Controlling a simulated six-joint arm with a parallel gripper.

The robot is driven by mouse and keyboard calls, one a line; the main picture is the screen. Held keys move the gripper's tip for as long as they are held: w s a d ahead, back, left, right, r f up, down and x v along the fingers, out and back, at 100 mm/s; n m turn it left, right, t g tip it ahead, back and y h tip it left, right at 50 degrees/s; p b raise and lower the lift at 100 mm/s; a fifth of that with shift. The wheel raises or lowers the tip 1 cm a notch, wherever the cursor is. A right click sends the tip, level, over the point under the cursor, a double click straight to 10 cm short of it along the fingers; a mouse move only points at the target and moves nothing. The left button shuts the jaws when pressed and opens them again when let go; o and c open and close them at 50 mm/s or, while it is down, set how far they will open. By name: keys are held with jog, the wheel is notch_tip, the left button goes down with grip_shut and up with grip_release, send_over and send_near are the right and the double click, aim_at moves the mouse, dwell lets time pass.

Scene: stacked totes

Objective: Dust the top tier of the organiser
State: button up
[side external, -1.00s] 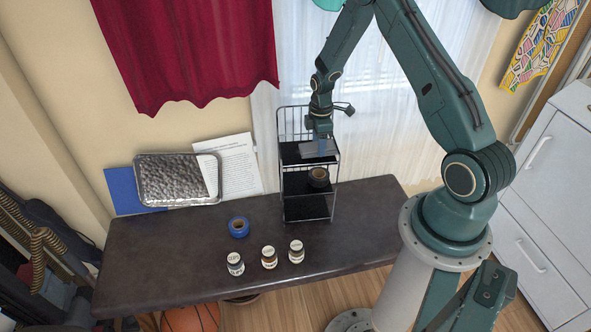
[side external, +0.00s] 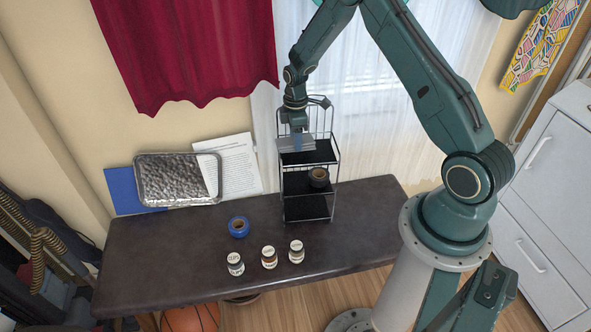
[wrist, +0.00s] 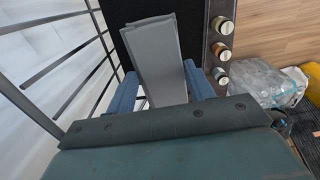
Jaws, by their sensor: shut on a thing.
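The organiser (side external: 334,166) is a black wire rack with three tiers, standing at the back of the dark table. Its top tier (side external: 322,152) is a dark flat shelf, and part of it shows in the wrist view (wrist: 194,34). My gripper (side external: 297,143) is over the left part of the top tier. Its blue fingers are shut on a grey folded cloth (wrist: 152,50). The cloth also shows in the side view (side external: 286,146), low at the tier. I cannot tell if it touches the shelf.
A dark tape roll (side external: 319,177) sits on the middle tier. A blue tape roll (side external: 239,227) and three small jars (side external: 269,257) stand on the table (side external: 160,260). A metal tray (side external: 178,179) leans at the wall. Wire rails (wrist: 62,65) edge the rack.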

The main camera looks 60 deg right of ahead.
jog(key=shift+r, duration=2.7)
jog(key=shift+r, duration=0.1)
